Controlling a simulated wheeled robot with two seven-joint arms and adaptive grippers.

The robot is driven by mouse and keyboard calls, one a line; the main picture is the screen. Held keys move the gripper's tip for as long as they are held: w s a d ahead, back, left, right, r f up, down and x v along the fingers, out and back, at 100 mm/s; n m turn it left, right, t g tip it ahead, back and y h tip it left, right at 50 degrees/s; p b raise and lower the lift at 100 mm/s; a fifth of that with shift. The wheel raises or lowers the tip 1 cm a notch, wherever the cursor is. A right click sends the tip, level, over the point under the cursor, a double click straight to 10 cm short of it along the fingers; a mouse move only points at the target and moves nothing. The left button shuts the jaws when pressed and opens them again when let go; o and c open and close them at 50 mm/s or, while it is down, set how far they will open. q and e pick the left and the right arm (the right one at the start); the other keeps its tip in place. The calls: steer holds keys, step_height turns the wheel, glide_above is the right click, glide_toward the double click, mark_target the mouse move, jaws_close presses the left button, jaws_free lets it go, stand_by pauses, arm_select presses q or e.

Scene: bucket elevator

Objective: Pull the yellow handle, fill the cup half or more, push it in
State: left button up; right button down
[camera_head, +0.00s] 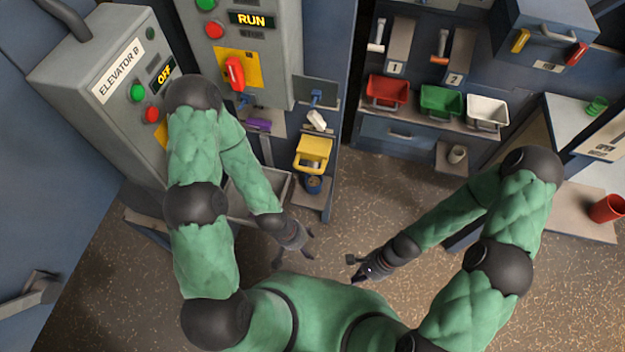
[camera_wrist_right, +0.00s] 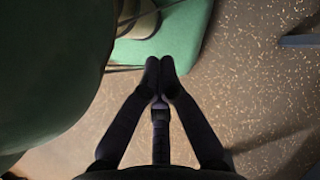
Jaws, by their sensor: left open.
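A yellow block with a handle (camera_head: 314,152) sits low on the machine in the middle of the head view. Right under it a small blue cup (camera_head: 313,186) stands on a small shelf; what is in it cannot be told. My left gripper (camera_head: 297,257) is open and empty, below and left of the cup in the picture, apart from it. My right gripper (camera_head: 357,270) is low in the middle, away from the machine. In the right wrist view its fingertips (camera_wrist_right: 160,68) meet with nothing between them.
Control boxes stand at the left, one marked OFF (camera_head: 164,74), one RUN (camera_head: 251,20) with a red lever (camera_head: 234,73). Red (camera_head: 388,91), green (camera_head: 440,101) and white (camera_head: 487,111) bins line a back shelf. A red cup (camera_head: 607,208) lies right. Floor between is clear.

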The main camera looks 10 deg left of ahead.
steer(key=a+r+m+g+y+p, duration=0.1)
steer(key=a+r+m+y+p, duration=0.1)
steer(key=a+r+m+y, duration=0.75)
steer(key=w+r+m+t+y+p, duration=0.25)
steer(key=w+m+t, duration=0.75)
steer(key=w+m, duration=0.7)
steer(key=w+a+r+m+b, duration=0.1)
steer(key=w+a+b, duration=0.1)
steer(key=w+a, duration=0.4)
steer(key=shift+a+r+y+b, duration=0.15)
steer(key=shift+a+y+b, duration=0.25)
steer(key=shift+a, duration=1.6)
steer(key=shift+w, duration=0.1)
